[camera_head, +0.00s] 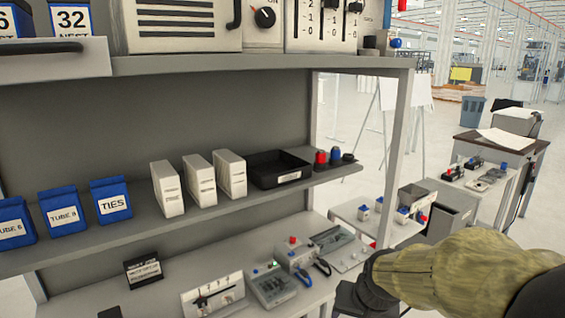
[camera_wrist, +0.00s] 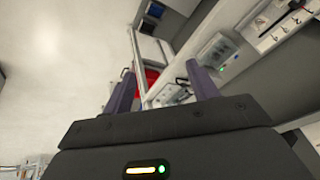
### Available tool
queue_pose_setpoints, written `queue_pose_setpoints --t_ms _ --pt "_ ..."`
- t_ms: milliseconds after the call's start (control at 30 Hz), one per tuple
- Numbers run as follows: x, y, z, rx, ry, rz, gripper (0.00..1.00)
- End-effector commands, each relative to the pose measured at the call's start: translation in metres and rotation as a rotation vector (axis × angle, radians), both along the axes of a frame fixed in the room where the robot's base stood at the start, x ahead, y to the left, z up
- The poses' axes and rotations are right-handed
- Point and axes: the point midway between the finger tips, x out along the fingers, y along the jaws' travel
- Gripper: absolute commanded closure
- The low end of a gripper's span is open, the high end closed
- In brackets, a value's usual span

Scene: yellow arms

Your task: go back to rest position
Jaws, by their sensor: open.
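My gripper (camera_wrist: 163,90) shows in the wrist view with its two purple-grey fingers spread apart and nothing between them. It hangs over the floor and the edge of the workbench. In the head view my yellowish arm reaches in from the lower right, in front of the bench's right end. The fingers are not visible in the head view.
A shelf (camera_head: 100,232) holds blue boxes (camera_head: 110,200), white binders (camera_head: 198,183) and a black tray (camera_head: 278,169). Below, the bench carries a device with pliers (camera_head: 300,258) and a panel (camera_head: 213,296). Grey bins (camera_head: 452,212) stand right.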

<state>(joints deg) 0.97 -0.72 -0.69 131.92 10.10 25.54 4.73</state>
Motion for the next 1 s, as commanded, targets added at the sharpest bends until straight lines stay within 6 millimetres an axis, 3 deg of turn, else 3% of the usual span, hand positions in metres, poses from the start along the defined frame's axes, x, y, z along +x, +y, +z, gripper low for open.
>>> queue_pose_setpoints --t_ms 33,100,200,300,1000 --pt "-0.022 0.000 -0.023 -0.038 0.050 0.052 0.41" --pt "-0.047 -0.002 -0.046 -0.086 0.100 0.124 0.41" --pt "-0.074 -0.004 -0.067 -0.128 0.150 0.199 0.41" --pt "-0.087 -0.004 -0.075 -0.146 0.172 0.235 0.41" --pt "-0.087 -0.005 -0.075 -0.145 0.173 0.235 0.41"
